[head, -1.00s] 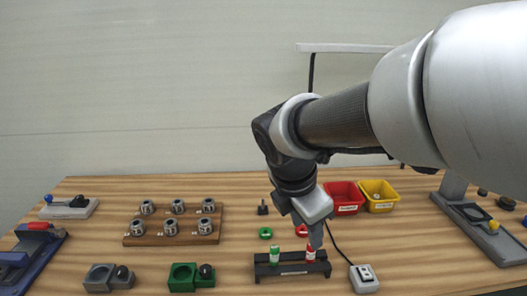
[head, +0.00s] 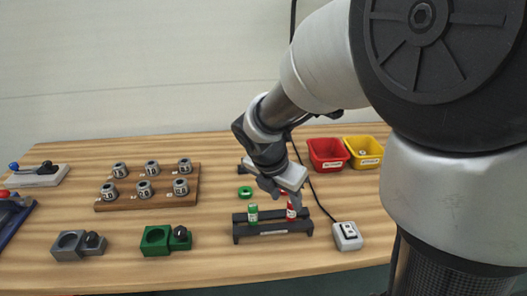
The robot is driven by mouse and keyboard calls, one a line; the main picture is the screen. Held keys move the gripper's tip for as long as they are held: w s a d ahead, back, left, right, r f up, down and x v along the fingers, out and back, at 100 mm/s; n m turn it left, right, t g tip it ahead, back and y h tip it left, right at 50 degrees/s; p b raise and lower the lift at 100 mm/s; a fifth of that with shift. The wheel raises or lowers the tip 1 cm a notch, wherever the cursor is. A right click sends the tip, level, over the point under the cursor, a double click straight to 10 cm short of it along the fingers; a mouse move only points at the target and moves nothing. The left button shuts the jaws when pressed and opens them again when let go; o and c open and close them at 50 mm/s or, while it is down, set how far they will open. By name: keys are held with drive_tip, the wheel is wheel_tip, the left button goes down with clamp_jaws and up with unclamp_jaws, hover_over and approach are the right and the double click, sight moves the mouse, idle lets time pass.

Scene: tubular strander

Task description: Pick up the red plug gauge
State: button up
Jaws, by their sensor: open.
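The red plug gauge (head: 291,211) stands upright in the black rack (head: 272,234), at its right end. A green plug gauge (head: 253,213) stands to its left in the same rack. My gripper (head: 287,201) is open, pointing down at the top of the red gauge. A finger hides part of the gauge, and I cannot tell whether the jaws touch it.
A white box with a cable (head: 347,236) sits just right of the rack. A wooden block with several metal cylinders (head: 150,202) is at left. A red bin (head: 328,154) and a yellow bin (head: 364,152) stand at back right.

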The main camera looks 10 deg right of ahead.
sight(290, 204)
drive_tip(key=x, duration=0.2)
drive_tip(key=b+x, duration=0.1)
drive_tip(key=x, duration=0.3)
drive_tip(key=shift+s+d+b, duration=0.15)
drive_tip(key=shift+d+b, duration=0.15)
drive_tip(key=shift+b, duration=0.05)
drive_tip(key=shift+r, duration=0.1)
clamp_jaws()
